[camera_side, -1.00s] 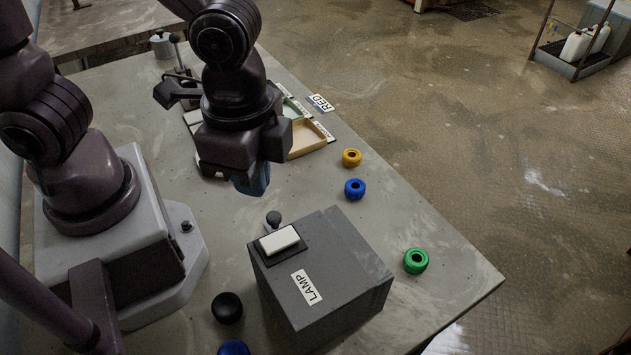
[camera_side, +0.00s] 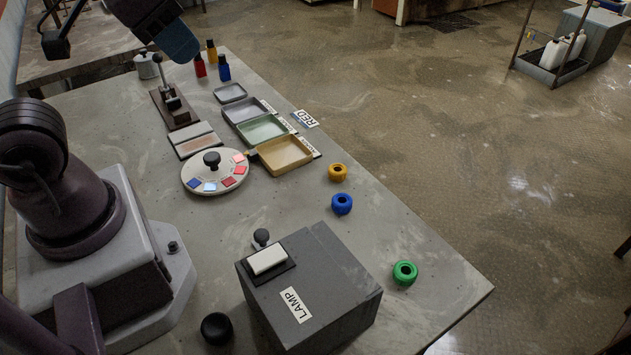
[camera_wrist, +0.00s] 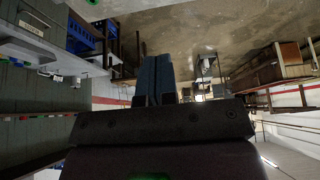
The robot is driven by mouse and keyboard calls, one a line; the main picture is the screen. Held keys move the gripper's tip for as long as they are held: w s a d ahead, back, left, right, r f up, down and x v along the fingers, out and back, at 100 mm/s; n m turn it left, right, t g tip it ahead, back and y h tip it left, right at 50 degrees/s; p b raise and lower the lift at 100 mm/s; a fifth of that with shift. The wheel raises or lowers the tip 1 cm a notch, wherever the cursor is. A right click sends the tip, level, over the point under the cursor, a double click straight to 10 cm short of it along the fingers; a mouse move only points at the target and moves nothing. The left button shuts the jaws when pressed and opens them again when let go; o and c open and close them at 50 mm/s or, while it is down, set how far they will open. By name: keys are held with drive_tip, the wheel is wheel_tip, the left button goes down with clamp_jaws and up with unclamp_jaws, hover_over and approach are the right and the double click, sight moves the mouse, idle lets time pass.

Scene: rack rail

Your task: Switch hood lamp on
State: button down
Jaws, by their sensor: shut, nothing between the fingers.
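The grey lamp box (camera_side: 338,285) stands at the front of the table in the side view, with a LAMP label (camera_side: 296,305) on its top. A white rocker switch (camera_side: 268,260) sits in a dark frame on the box top. Which way the rocker is tipped is too small to tell. My gripper (camera_side: 180,42) is high at the upper left, far from the box, with its blue fingers visible. In the wrist view the blue fingers of my gripper (camera_wrist: 155,80) are together and empty, facing the room. The box is not in the wrist view.
A round dial plate with coloured squares (camera_side: 228,184), several shallow trays (camera_side: 285,155), a lever (camera_side: 172,100) and small bottles (camera_side: 224,70) stand at the back.

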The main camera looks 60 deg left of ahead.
drive_tip(key=n+g, duration=0.6)
drive_tip(key=n, duration=1.2)
hover_over(283, 250)
wheel_tip(283, 250, down, 8)
wheel_tip(283, 250, down, 14)
